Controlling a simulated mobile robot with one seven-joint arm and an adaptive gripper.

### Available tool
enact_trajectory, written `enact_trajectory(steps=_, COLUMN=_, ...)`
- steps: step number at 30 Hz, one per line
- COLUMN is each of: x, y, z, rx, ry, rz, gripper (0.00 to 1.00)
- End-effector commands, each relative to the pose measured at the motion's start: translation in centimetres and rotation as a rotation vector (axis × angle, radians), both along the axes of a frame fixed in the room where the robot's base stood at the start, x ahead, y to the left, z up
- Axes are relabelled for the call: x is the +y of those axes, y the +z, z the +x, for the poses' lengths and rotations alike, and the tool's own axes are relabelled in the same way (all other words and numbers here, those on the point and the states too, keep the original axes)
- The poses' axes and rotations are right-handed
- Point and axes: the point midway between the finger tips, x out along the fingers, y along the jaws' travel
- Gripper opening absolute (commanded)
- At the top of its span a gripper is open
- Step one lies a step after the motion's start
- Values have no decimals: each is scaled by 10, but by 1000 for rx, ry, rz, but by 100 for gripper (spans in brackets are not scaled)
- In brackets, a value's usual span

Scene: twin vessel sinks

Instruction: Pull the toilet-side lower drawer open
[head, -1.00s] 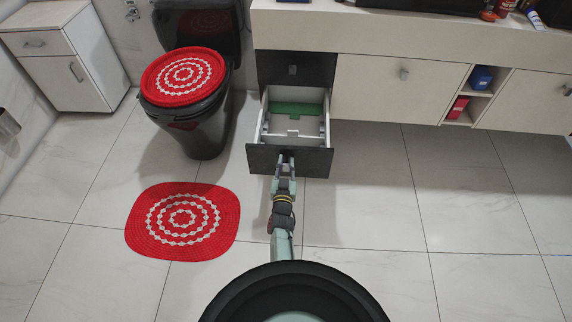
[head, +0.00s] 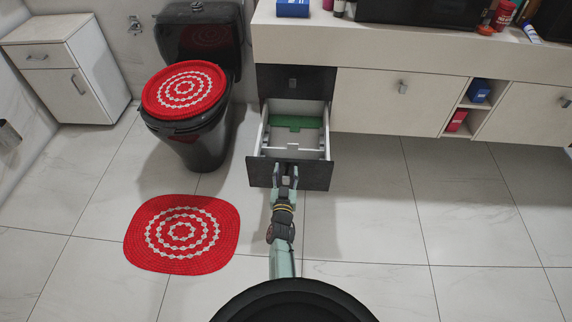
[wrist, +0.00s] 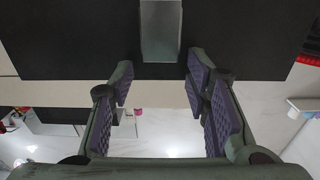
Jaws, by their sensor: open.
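The dark lower drawer (head: 314,175) beside the toilet (head: 203,148) stands pulled well out, showing its white inside and a green piece at the back. The dark upper drawer (head: 296,82) above it is shut. My gripper (head: 286,172) is at the lower drawer's front. In the wrist view, my gripper (wrist: 158,80) is open, its purple-padded fingers spread apart. The grey metal handle (wrist: 161,30) on the dark front shows beyond the fingertips, lined up with the gap between them. No finger visibly touches it.
A red patterned mat (head: 182,234) lies on the floor left of my arm. A white cabinet (head: 66,68) stands at the far left. Pale cupboard doors (head: 395,105) and open shelves (head: 468,108) are to the right. The tiled floor right of the drawer is clear.

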Motion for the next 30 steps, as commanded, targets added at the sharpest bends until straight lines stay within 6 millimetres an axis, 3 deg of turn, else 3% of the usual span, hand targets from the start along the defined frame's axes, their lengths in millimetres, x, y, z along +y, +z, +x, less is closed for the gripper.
enact_trajectory(steps=3, x=0, y=26, z=-1, rx=-4, ry=0, rz=2, gripper=43)
enact_trajectory(steps=9, x=-1, y=52, z=0, rx=-1, ry=-1, rz=3, gripper=43)
enact_trajectory(steps=18, x=-1, y=69, z=0, rx=1, ry=-2, rz=0, gripper=43)
enact_trajectory(steps=30, x=0, y=73, z=0, rx=1, ry=0, rz=0, gripper=43)
